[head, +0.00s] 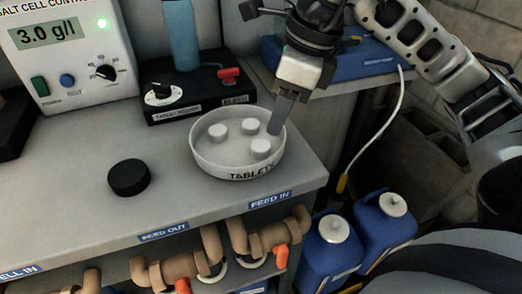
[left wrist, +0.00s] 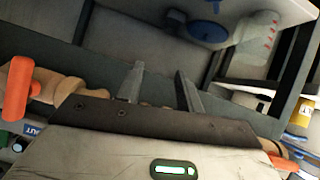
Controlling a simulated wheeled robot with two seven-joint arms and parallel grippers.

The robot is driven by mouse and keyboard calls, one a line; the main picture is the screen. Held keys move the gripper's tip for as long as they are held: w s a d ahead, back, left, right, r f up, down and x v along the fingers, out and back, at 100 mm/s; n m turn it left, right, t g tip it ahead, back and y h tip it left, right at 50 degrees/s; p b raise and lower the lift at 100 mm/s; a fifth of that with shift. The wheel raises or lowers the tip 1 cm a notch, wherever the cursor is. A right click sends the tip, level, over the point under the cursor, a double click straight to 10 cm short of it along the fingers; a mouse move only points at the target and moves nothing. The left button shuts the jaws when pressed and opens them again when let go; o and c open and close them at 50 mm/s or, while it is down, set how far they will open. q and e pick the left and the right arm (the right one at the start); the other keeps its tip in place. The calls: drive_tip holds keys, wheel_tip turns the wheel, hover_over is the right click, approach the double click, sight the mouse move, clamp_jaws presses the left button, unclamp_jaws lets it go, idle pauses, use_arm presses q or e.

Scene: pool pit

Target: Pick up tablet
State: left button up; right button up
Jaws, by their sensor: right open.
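Three white round tablets lie in a shallow white dish (head: 240,173) labelled "TABLETS" on the grey bench: a left tablet (head: 218,131), a back tablet (head: 250,126) and a front right tablet (head: 261,148). My right gripper (head: 277,128) points down at the dish's right side, its tip over the inside of the rim, close to the front right tablet. It is open; its fingers overlap in this view, and no tablet shows between them. My left gripper (left wrist: 159,70) shows in the left wrist view, with its fingers apart and nothing between them.
A black round cap (head: 129,178) lies left of the dish. A black control box (head: 200,96) with a blue bottle (head: 182,35) stands behind. Brown pipes (head: 178,269) run below the bench edge; blue jugs (head: 332,252) stand at right. The bench's left front is clear.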

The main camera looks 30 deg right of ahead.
sight(262, 145)
drive_tip(key=x, duration=0.7)
drive_tip(key=shift+w+a+f, duration=0.1)
drive_tip(key=shift+w+a, duration=0.15)
drive_tip(key=shift+w, duration=0.1)
drive_tip(key=shift+c, duration=0.3)
drive_tip(key=c, duration=0.7)
